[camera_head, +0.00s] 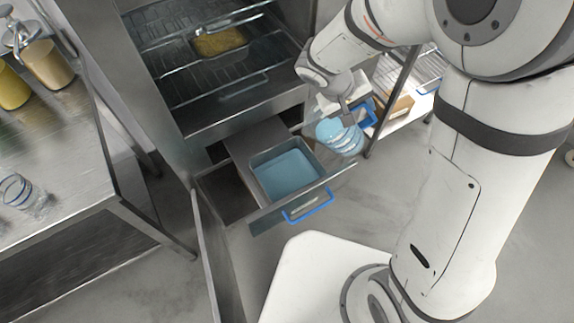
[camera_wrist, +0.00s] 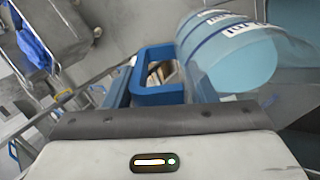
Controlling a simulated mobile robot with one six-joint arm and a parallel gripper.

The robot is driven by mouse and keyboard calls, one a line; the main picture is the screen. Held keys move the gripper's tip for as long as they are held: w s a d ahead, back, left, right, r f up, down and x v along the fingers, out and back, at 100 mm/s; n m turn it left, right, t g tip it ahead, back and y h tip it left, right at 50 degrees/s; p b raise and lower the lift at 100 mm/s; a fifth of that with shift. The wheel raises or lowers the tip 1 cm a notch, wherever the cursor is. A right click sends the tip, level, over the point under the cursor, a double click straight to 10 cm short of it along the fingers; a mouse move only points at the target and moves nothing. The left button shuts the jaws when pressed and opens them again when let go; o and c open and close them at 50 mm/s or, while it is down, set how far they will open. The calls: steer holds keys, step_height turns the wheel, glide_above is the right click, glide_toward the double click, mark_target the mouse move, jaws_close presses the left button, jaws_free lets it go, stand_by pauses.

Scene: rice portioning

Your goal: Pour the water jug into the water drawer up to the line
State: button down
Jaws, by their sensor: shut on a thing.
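The water drawer (camera_head: 262,215) is pulled out below the oven in the head view, with a blue handle (camera_head: 307,206) on its front. Its bin holds blue water (camera_head: 287,174). The water line cannot be made out. The clear water jug (camera_head: 338,134), with blue water inside, is off the floor just right of the drawer, apart from the bin. It looks tilted in the wrist view (camera_wrist: 238,55). My gripper (camera_head: 354,105) is shut on the jug's blue handle (camera_wrist: 160,72). No falling stream of water is visible. The fingertips are mostly hidden.
The open oven (camera_head: 200,95) above the drawer holds a pan of yellow grain (camera_head: 219,40). A steel table (camera_head: 50,150) with a clear container (camera_head: 22,193) stands left. An open door panel (camera_head: 212,245) stands left of the drawer. A shelf (camera_head: 405,105) is behind my arm.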

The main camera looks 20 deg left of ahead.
steer(key=shift+w+d+r+g+y+p, duration=0.15)
steer(key=shift+w+d+g+y+p, duration=0.2)
steer(key=shift+d+y+p, duration=0.25)
steer(key=shift+w+d+g+y+p, duration=0.3)
steer(key=shift+w+d+p, duration=0.25)
steer(key=shift+p, duration=0.35)
steer(key=shift+w+d+f+g+y+p, duration=0.15)
steer(key=shift+d+f+g+y+p, duration=0.25)
steer(key=shift+p, duration=0.65)
steer(key=p, duration=0.2)
steer(key=w+d+y+p, duration=0.1)
steer(key=p, duration=0.2)
steer(key=shift+d+f+g, duration=0.1)
steer(key=shift+f+g, duration=0.2)
steer(key=shift+g, duration=0.05)
steer(key=shift+f+y+b, duration=0.4)
steer(key=shift+w+d+f+g+y, duration=0.35)
steer(key=shift+d+f+g+y, duration=0.05)
steer(key=shift+d+g+y, duration=0.1)
